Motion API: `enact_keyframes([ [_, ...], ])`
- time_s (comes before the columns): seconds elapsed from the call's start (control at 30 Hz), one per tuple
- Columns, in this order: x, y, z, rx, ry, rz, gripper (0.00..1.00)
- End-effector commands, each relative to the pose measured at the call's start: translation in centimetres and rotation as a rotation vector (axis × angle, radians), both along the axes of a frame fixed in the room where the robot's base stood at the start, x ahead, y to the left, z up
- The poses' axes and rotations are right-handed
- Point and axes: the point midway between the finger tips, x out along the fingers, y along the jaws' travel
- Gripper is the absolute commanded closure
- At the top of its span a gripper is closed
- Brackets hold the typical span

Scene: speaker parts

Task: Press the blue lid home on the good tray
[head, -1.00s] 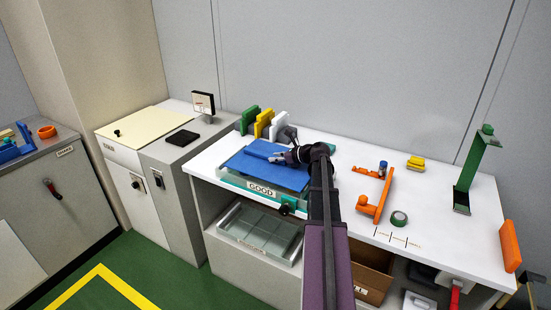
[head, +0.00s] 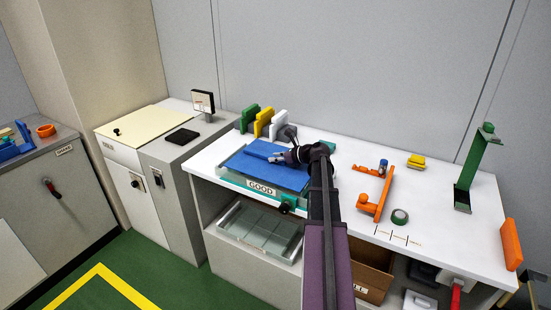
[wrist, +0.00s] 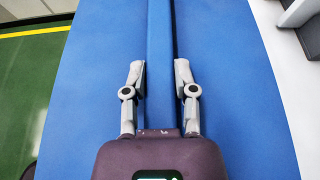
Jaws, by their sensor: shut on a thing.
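The blue lid (head: 248,165) lies over the good tray (head: 232,179), the teal, clear-walled tray labelled GOOD on the white bench. The lid's raised blue handle bar runs up the middle of the wrist view, with the flat lid (wrist: 95,100) on both sides. My gripper (head: 278,157) is over the lid, its fingers (wrist: 160,75) on either side of the bar and shut on it. The lid looks roughly flat and lined up with the tray. I cannot tell whether its edges are fully seated; my arm covers its right part.
Green, yellow and white upright pieces (head: 263,122) stand behind the tray. Another clear tray (head: 250,228) sits on the shelf below.

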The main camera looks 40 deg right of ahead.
Motion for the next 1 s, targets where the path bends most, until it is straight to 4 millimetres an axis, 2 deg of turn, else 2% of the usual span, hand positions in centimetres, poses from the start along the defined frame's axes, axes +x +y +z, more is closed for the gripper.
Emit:
enact_keyframes([
  [0.23,0.00,-0.01,-0.53,0.000,0.000,0.000,1.00],
  [0.27,0.01,-0.01,-0.41,0.000,0.000,0.000,0.55],
  [0.37,0.00,-0.01,-0.39,0.000,0.000,0.000,0.25],
  [1.0,0.00,-0.01,-0.35,0.000,0.000,0.000,0.24],
])
